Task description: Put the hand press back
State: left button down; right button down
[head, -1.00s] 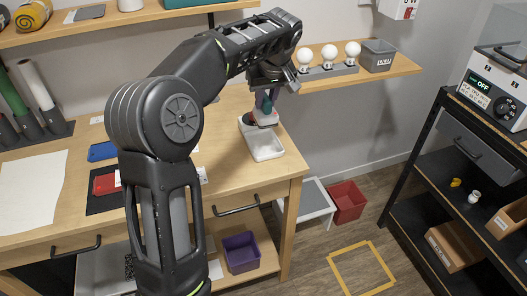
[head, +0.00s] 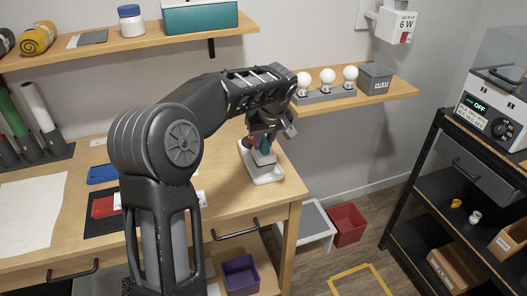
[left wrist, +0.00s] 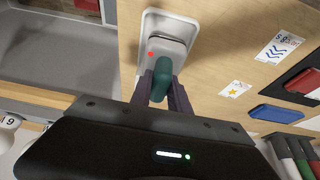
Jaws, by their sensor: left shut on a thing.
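The hand press (head: 264,158) has a pale grey body and a teal handle. It stands roughly upright over the white tray (head: 267,179) near the right end of the wooden workbench. My left gripper (head: 262,141) is above it, shut on its handle. In the left wrist view the teal handle (left wrist: 162,77) sits between the dark fingers, and the grey body lies within the outline of the white tray (left wrist: 147,27). I cannot tell whether the body touches the tray's floor. My right gripper is not in view.
Left on the workbench (head: 90,237) are a blue pad (head: 102,173), a red pad (head: 105,207) and a white sheet (head: 28,215). Behind, a wall shelf (head: 390,93) carries bulbs (head: 327,77) and a grey bin (head: 375,78). A black rack (head: 420,170) stands at the right.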

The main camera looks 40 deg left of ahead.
aim_at(264, 151)
pick_arm(q)
jog(key=shift+f, duration=1.8)
jog(key=shift+f, duration=0.2)
jog(key=c, duration=1.2)
grip_release()
jog(key=shift+c, duration=0.2)
jog(key=shift+r, duration=0.1)
jog(key=shift+r, duration=0.2)
jog(key=v, duration=1.1)
jog(key=shift+r, duration=0.4)
jog(key=shift+s+d, duration=0.1)
